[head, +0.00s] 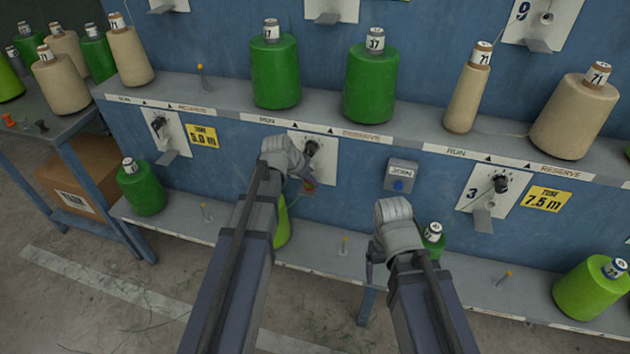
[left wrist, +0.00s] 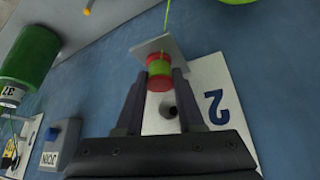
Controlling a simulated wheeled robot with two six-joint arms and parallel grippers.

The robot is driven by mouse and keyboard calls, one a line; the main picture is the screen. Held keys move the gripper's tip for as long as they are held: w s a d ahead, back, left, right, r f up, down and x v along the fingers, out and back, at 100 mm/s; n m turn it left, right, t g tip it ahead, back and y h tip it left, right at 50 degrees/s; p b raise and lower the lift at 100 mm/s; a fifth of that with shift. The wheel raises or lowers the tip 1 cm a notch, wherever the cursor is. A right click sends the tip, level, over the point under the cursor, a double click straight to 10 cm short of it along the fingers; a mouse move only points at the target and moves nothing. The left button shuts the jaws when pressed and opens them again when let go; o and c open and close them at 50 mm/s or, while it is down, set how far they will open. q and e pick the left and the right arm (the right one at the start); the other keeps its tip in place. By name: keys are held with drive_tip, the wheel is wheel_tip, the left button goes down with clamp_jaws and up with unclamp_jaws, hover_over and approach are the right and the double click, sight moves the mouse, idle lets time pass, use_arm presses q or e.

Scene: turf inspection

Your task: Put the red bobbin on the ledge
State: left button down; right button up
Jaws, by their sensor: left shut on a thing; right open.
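The red bobbin (left wrist: 159,83) has red ends and bright green yarn round its middle. My left gripper (left wrist: 160,75) is shut on it, one finger on each side, in front of the white plate marked 2 (left wrist: 205,100). The bobbin also shows as a small red patch (head: 309,187) in the head view, where my left gripper (head: 306,178) partly hides it. The grey ledge (left wrist: 145,48) of that plate lies right by the bobbin; I cannot tell whether they touch. My right gripper (head: 373,262) is open, low in front of the lower shelf, its fingers mostly hidden.
A green yarn strand (left wrist: 167,15) runs from the bobbin. Green cones (head: 275,72) and beige cones (head: 467,90) stand on the upper shelf. A grey JOIN box (head: 401,175) is on the blue wall right of the plate. A lime cone (head: 282,222) is partly behind my left arm.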

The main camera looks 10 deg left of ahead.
use_arm(q)
drive_tip(key=shift+a, duration=0.15)
drive_tip(key=shift+f, duration=0.1)
drive_tip(key=c, duration=0.5)
unclamp_jaws()
drive_tip(key=shift+s+r+p, duration=0.25)
drive_tip(key=shift+r+p, duration=0.3)
drive_tip(key=shift+r, duration=0.1)
drive_tip(key=p+v, duration=0.9)
drive_tip(key=v, duration=0.2)
drive_tip(key=s+d+f+g+y, duration=0.1)
drive_tip(key=s+d+g, duration=0.1)
drive_tip(key=s+d, duration=0.3)
drive_tip(key=s+d+f+g+y, duration=0.1)
drive_tip(key=s+d+g, duration=0.1)
drive_tip(key=s+d, duration=0.3)
drive_tip(key=s+d+n+g+y, duration=0.1)
drive_tip(key=s+d+y, duration=0.1)
drive_tip(key=s+d, duration=0.3)
drive_tip(key=shift+s+d+f+g, duration=0.15)
drive_tip(key=shift+s, duration=0.5)
drive_tip(key=shift+s+d+f+g, duration=0.1)
drive_tip(key=shift+s+f, duration=0.05)
drive_tip(key=shift+s, duration=0.5)
drive_tip(key=shift+s+d+f+g, duration=0.1)
drive_tip(key=shift+s+d+g, duration=0.05)
drive_tip(key=shift+s, duration=0.45)
